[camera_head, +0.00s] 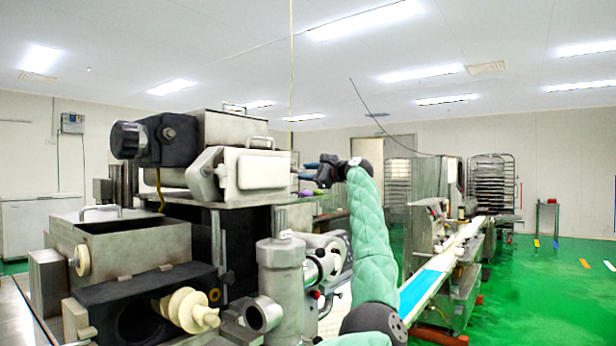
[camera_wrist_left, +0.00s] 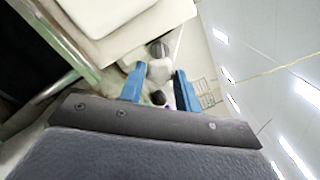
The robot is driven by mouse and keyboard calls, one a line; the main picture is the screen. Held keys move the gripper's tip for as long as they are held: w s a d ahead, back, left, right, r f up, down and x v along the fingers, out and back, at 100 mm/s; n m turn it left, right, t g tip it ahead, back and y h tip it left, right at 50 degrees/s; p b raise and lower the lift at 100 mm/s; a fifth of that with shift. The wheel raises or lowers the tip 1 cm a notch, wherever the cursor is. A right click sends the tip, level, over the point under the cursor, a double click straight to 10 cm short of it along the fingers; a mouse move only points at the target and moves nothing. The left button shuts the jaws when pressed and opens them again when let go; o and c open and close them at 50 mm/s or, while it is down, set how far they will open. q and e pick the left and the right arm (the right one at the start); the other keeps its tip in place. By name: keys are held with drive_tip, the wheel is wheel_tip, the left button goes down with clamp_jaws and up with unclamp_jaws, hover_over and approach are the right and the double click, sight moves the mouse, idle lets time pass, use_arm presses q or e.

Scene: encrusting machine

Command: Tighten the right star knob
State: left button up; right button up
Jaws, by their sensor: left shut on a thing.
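My left gripper (camera_head: 304,171) is at the right side of the machine's pale box-shaped head (camera_head: 262,170), its blue fingers pointing left toward it. In the left wrist view the two blue fingers (camera_wrist_left: 160,88) stand on either side of a light grey knob-like piece (camera_wrist_left: 159,70), which I take to be the right star knob. The gripper is shut on it. The knob sits close to the pale housing (camera_wrist_left: 135,38). In the head view I cannot make out the knob between the fingers. My right gripper is not in view.
The encrusting machine fills the left and centre, with an open metal hopper (camera_head: 125,240), a cream screw part (camera_head: 188,308) and a steel cylinder (camera_head: 281,275). A conveyor with a blue belt (camera_head: 420,288) stands to the right. The green floor (camera_head: 545,290) at far right is mostly clear.

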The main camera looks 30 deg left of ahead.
use_arm(q)
drive_tip(key=n, duration=0.3)
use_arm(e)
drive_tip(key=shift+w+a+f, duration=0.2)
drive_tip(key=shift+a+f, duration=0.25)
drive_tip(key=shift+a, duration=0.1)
use_arm(q)
drive_tip(key=shift+n, duration=0.4)
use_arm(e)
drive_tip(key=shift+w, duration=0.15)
use_arm(q)
drive_tip(key=o, duration=1)
drive_tip(key=shift+b, duration=0.3)
